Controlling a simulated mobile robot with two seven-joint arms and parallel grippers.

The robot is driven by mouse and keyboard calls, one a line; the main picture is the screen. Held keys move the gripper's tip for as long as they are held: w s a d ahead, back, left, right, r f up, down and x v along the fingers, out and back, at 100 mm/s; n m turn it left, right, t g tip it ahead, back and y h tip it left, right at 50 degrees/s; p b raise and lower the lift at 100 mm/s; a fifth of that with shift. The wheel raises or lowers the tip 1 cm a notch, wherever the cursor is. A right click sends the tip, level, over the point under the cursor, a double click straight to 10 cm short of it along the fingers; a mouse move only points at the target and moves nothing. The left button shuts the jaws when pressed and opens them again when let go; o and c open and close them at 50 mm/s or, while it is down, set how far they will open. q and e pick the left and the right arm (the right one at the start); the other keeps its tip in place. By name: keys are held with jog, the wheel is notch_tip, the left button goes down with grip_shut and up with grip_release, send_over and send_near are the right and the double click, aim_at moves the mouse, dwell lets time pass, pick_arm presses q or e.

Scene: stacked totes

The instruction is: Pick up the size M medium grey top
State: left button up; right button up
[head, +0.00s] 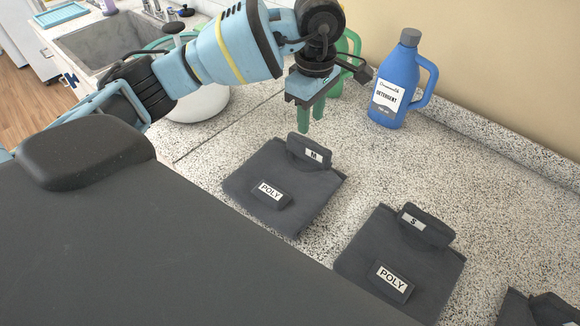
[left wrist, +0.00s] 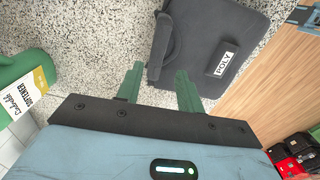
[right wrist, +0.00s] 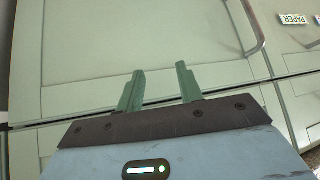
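The size M grey top (head: 280,207) lies folded on the speckled counter, with a dark "M" block (head: 309,151) at its far edge and a "POLY" label on its front. A second folded grey top (head: 385,258), marked "S", lies to its right. My left gripper (head: 310,126) points down just behind the M block. In the left wrist view its fingers (left wrist: 158,72) are apart with nothing between them, and the folded top (left wrist: 205,45) lies just beyond the right finger. My right gripper (right wrist: 160,70) is open and empty, facing pale green cabinet fronts (right wrist: 90,60).
A blue detergent bottle (head: 396,88) stands near the wall, right of my left gripper. A green softener bottle (head: 348,55) stands partly hidden behind that gripper. A white pot (head: 200,103) and a sink (head: 118,40) are at the left. Another dark item (head: 530,310) shows at the lower right.

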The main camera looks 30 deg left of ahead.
aim_at(309, 143)
pick_arm(q)
jog(key=shift+f, duration=1.05)
jog(key=shift+w+a+f+p, duration=0.1)
jog(key=shift+f+p, duration=0.05)
jog(key=shift+f, duration=1.3)
jog(key=shift+w+f+p, duration=0.1)
jog(key=shift+f+p, duration=0.05)
jog(key=shift+f, duration=1.25)
grip_shut()
